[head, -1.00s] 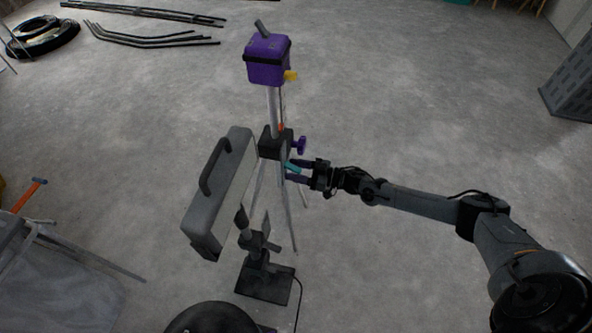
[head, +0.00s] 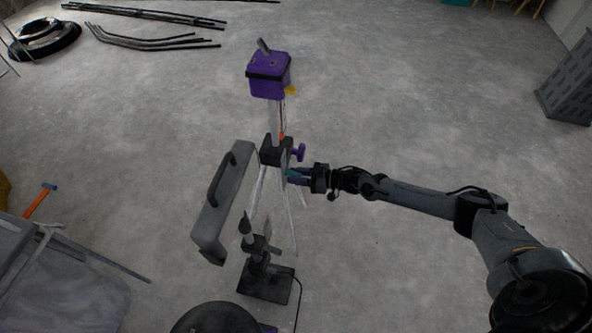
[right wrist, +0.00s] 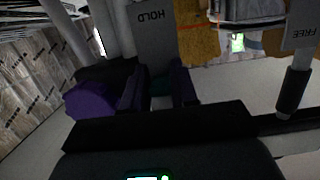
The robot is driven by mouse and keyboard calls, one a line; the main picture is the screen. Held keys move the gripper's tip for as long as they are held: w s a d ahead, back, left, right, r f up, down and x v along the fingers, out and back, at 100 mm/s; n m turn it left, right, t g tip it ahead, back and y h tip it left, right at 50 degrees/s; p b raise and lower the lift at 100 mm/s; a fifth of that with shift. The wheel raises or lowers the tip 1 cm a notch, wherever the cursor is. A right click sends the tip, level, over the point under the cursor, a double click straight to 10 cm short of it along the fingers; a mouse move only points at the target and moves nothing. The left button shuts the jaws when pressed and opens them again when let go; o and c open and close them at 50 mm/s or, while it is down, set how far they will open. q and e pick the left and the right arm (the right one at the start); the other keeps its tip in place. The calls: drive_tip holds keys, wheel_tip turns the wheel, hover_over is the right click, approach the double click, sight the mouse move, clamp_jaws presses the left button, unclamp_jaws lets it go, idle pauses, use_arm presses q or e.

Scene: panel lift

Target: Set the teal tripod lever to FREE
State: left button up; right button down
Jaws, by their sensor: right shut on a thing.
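A tripod with a purple head (head: 270,76) stands upright in the middle of the head view. The small teal lever (head: 292,174) is on its right side, below the black collar (head: 272,150). My right gripper (head: 298,177) comes in from the right and is shut on the lever. An upside-down HOLD plate (right wrist: 155,35) stands right behind the fingers. A FREE plate (right wrist: 300,35) is at the far right, apart from them. My left gripper is out of view.
A purple knob (head: 299,152) sits just above my right gripper. A grey panel with a handle (head: 224,205) stands left of the tripod, and a black stand (head: 265,283) is in front.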

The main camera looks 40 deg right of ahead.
wheel_tip(320, 180, up, 3)
drive_tip(key=g+h+p, duration=0.3)
drive_tip(key=g+p, duration=0.1)
drive_tip(key=p, duration=0.5)
drive_tip(key=shift+f, duration=0.2)
drive_tip(key=shift+r+g+h+p, duration=0.1)
drive_tip(key=shift+g+h+p, duration=0.6)
drive_tip(key=shift+g+p, duration=0.3)
drive_tip(key=shift+p, duration=0.35)
drive_tip(key=shift+h, duration=0.3)
drive_tip(key=c, duration=1)
unclamp_jaws()
drive_tip(key=shift+o, duration=0.2)
